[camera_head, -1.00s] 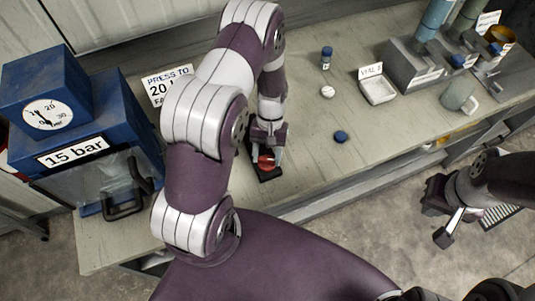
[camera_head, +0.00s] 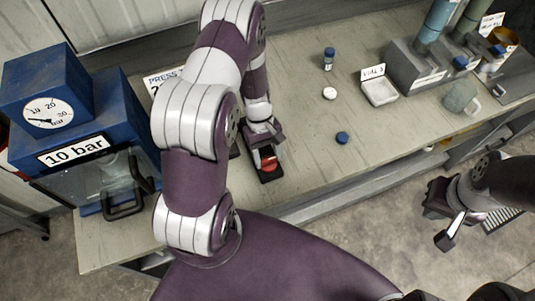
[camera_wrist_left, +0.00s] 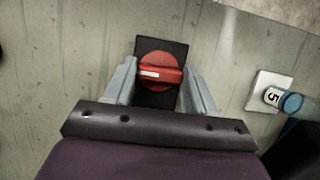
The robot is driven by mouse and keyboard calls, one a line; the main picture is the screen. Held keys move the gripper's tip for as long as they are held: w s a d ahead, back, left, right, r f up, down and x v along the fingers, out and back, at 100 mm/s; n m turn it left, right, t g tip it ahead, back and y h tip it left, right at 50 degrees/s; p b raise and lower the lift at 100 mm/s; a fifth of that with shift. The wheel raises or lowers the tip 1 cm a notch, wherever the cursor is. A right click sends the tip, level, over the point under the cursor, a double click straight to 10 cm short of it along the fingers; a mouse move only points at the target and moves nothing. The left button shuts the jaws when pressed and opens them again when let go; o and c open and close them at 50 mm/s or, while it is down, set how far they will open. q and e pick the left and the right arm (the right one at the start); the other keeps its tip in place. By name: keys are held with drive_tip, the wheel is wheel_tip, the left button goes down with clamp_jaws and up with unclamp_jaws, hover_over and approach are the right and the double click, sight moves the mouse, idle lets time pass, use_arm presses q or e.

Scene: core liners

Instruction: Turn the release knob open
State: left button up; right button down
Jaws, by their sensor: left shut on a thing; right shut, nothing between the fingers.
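The red release knob (camera_wrist_left: 158,72) sits on a black base plate (camera_wrist_left: 146,98) on the bench. It also shows in the head view (camera_head: 268,163). My left gripper (camera_wrist_left: 160,85) is over the knob, with one finger on each side of its grip bar, and is shut on it. A white mark on the knob's bar points left in the wrist view. My right gripper (camera_head: 446,228) is shut and empty, off the bench's front edge at the right.
A blue press (camera_head: 110,120) at the left carries a dial and a "10 bar" sign (camera_head: 73,150). A blue cap (camera_head: 342,138), a white disc (camera_head: 329,94), a small bottle (camera_head: 328,60) and a white tray (camera_head: 380,94) stand on the bench. A grey mug (camera_head: 460,97) is at the right.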

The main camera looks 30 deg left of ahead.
use_arm(q)
drive_tip(key=shift+w+r, duration=0.1)
drive_tip(key=shift+w, duration=0.05)
drive_tip(key=o, duration=1)
drive_tip(key=shift+o, duration=0.2)
